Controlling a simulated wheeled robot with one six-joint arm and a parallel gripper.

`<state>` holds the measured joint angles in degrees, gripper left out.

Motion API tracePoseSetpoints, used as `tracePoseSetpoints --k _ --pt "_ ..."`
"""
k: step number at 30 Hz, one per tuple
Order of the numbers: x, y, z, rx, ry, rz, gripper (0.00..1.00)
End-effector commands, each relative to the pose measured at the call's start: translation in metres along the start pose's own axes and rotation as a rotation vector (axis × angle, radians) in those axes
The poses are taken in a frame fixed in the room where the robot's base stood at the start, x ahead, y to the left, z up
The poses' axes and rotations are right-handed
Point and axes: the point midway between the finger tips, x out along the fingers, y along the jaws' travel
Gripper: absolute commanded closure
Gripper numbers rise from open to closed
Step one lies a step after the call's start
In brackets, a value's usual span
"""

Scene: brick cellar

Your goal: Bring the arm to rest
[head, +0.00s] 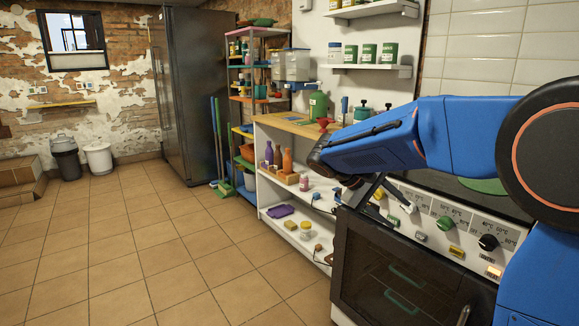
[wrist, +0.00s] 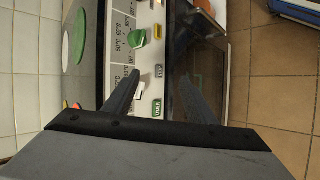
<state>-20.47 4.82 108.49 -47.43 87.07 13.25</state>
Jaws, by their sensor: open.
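My gripper (wrist: 160,78) is open in the wrist view, with its two dark fingers apart and nothing held between them. Beyond the fingers is the stove's control panel (head: 446,227), with a green knob (wrist: 138,36) and small labelled buttons. In the head view my blue arm (head: 380,146) stretches left across the front of the stove. Its dark wrist end hangs by the left end of the control panel. The fingertips are hard to make out there, and I cannot tell the exact gap between them and the panel.
The oven door (head: 395,268) is below the panel. Left of the stove, an open white shelf unit (head: 275,226) holds bottles and jars under a wooden top (head: 283,123). A dark fridge (head: 190,95) and bins (head: 66,158) stand farther back. The tiled floor (head: 130,240) at left is clear.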

Motion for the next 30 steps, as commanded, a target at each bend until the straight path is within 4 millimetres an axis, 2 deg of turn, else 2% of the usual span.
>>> tracePoseSetpoints --k 1,3,8,15,21,30 --pt "0.005 0.001 0.017 0.012 0.009 -0.037 0.49" --pt "0.011 -0.002 0.038 0.024 0.023 -0.089 0.49" --pt "0.022 -0.012 0.082 0.058 0.061 -0.204 0.49" --pt "0.035 -0.036 0.143 0.123 0.130 -0.365 0.49" --pt "0.041 -0.062 0.188 0.191 0.198 -0.488 0.49" --pt "0.044 -0.107 0.242 0.315 0.317 -0.650 0.49"
